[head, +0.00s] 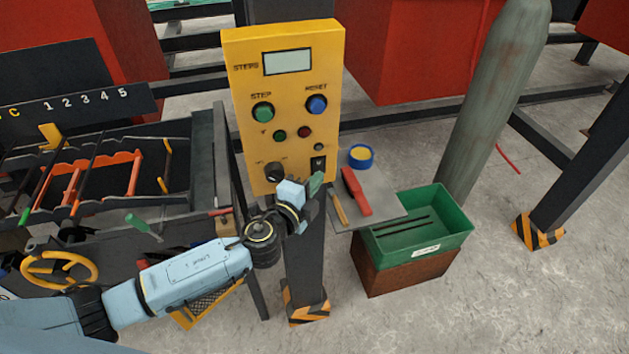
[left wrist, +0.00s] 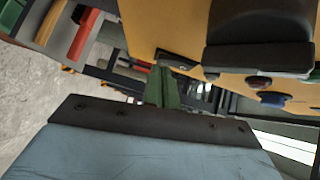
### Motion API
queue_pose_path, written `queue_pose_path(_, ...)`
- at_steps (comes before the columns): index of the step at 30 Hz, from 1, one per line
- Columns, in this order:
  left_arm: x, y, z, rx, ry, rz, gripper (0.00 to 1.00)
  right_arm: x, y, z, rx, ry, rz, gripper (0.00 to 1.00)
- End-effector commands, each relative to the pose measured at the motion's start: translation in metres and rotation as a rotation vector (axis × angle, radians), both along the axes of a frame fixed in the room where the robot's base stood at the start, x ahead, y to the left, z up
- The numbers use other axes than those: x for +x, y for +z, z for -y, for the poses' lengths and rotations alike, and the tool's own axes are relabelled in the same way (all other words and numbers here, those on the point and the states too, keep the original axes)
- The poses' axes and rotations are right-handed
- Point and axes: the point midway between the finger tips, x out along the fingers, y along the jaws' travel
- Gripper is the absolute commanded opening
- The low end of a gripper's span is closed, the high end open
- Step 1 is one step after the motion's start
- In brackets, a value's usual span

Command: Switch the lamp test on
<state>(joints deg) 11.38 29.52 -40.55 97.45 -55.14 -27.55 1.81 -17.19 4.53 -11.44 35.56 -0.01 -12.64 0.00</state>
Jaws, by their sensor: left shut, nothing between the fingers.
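The yellow control panel (head: 240,130) stands on a dark post. It has a display (head: 287,62), a green STEP button (head: 263,112), a blue RESET button (head: 317,104), small green and dark red round parts, a black rotary knob (head: 274,172) at lower left and a black switch (head: 318,163) at lower right. I cannot read which one is the lamp test. My left gripper (head: 316,183) is shut and empty, its green fingertips just below the black switch; contact cannot be told. In the left wrist view, the shut fingers (left wrist: 162,88) point toward the yellow panel (left wrist: 150,25). My right gripper is not in view.
A grey shelf (head: 385,205) right of the post holds a red-handled tool (head: 355,191) and a blue-yellow roll (head: 361,156). A bench with a yellow handwheel (head: 60,268) is at left.

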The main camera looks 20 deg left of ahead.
Motion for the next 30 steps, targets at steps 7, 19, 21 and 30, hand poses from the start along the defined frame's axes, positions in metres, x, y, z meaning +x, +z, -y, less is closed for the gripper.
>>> queue_pose_path(7, 0.0, 0.0, 0.0, 0.001, 0.0, 0.0, 0.0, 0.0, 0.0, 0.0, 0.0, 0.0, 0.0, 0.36)
queue_pose_path(19, 0.003, -0.001, -0.002, 0.023, -0.001, 0.036, 0.0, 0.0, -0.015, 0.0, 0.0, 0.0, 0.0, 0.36)
queue_pose_path(21, 0.003, -0.001, -0.002, 0.023, -0.001, 0.036, 0.0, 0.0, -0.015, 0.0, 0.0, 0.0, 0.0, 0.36)
queue_pose_path(30, -0.019, -0.008, 0.029, 0.017, -0.017, 0.033, 0.0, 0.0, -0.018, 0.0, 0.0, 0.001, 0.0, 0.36)
